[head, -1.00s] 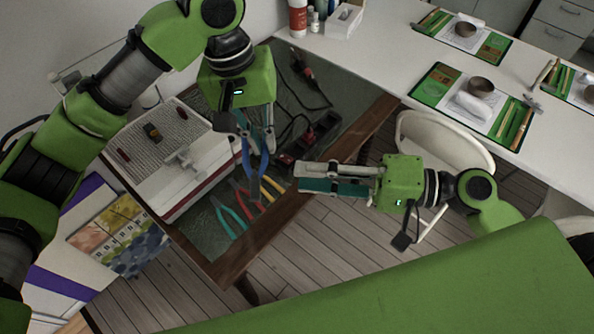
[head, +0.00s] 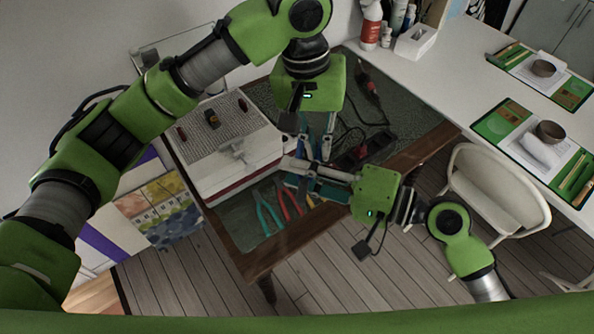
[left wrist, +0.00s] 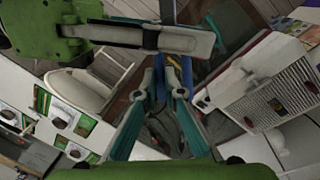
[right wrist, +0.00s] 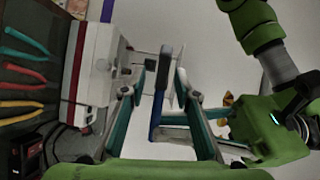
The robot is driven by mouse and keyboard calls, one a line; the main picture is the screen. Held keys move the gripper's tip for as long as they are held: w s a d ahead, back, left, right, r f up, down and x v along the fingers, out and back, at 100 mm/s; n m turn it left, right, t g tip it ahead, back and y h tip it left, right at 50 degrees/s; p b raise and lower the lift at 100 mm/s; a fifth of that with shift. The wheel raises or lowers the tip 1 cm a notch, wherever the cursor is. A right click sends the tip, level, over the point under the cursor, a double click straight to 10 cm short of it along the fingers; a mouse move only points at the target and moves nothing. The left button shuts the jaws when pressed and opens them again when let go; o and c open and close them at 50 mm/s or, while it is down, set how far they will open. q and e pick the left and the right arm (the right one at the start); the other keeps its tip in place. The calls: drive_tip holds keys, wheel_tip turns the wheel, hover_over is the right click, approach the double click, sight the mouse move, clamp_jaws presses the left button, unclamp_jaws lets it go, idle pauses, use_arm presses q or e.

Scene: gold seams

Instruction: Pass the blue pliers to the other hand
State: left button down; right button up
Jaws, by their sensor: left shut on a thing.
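The blue pliers (right wrist: 157,98) hang from my left gripper (head: 318,157), which is shut on them above the workbench. In the left wrist view its fingers close around them (left wrist: 172,76). My right gripper (head: 292,176) reaches in from the right, just below the left gripper. In the right wrist view its fingers (right wrist: 160,95) stand apart, one on each side of a blue handle, with gaps visible. In the head view the right gripper's fingers hide much of the pliers.
Teal pliers (head: 266,213), red pliers (head: 290,204) and a white-and-red box (head: 215,180) are close below on the bench. A power strip (head: 352,158) with cables lies behind. A white chair (head: 500,190) stands right of the bench.

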drive_tip(key=shift+w+a, duration=0.1)
drive_tip(key=shift+a, duration=0.1)
clamp_jaws()
use_arm(q)
drive_tip(key=c, duration=2.1)
unclamp_jaws()
